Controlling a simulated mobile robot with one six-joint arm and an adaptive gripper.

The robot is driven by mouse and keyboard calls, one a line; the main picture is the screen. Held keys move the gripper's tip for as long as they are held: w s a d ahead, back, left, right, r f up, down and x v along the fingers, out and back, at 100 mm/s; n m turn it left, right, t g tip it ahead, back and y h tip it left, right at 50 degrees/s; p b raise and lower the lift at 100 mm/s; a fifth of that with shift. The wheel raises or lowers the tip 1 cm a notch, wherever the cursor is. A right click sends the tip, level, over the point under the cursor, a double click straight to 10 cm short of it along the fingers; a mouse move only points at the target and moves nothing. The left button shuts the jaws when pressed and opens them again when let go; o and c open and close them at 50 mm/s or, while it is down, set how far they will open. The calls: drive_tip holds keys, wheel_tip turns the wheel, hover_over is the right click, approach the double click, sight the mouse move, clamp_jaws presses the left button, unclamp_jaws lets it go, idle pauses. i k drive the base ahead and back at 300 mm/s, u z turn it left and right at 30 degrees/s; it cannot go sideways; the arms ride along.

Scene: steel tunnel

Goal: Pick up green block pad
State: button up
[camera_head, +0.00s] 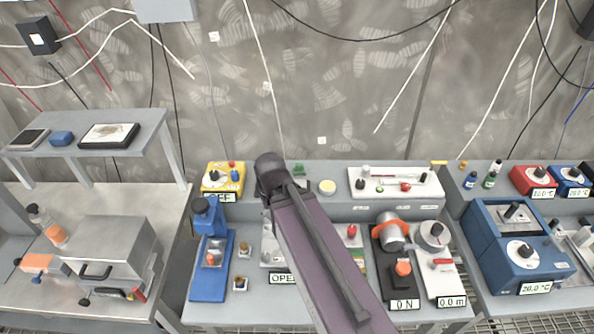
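A small green block (299,169) shows on the raised back ledge of the middle bench, just right of the dark joint of my arm. It is small in the picture, and I cannot tell whether it is the block pad of the task. Its lower part is partly covered by or close to a grey piece. My purple arm link crosses the middle bench from the bottom up to this ledge and hides what lies behind it. My gripper does not show.
The middle bench holds a yellow box (222,178), a blue stand (208,268), an orange-ringed metal cylinder (392,232) and a white panel (396,183). A grey shelf (146,127) stands left. A blue machine (520,250) stands right. Cables hang along the wall.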

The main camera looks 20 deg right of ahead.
sight(299, 170)
drive_tip(key=u, duration=0.15)
drive_tip(key=k, duration=1.1)
drive_tip(key=z, duration=0.75)
drive_tip(key=i, duration=1)
drive_tip(key=z, duration=0.05)
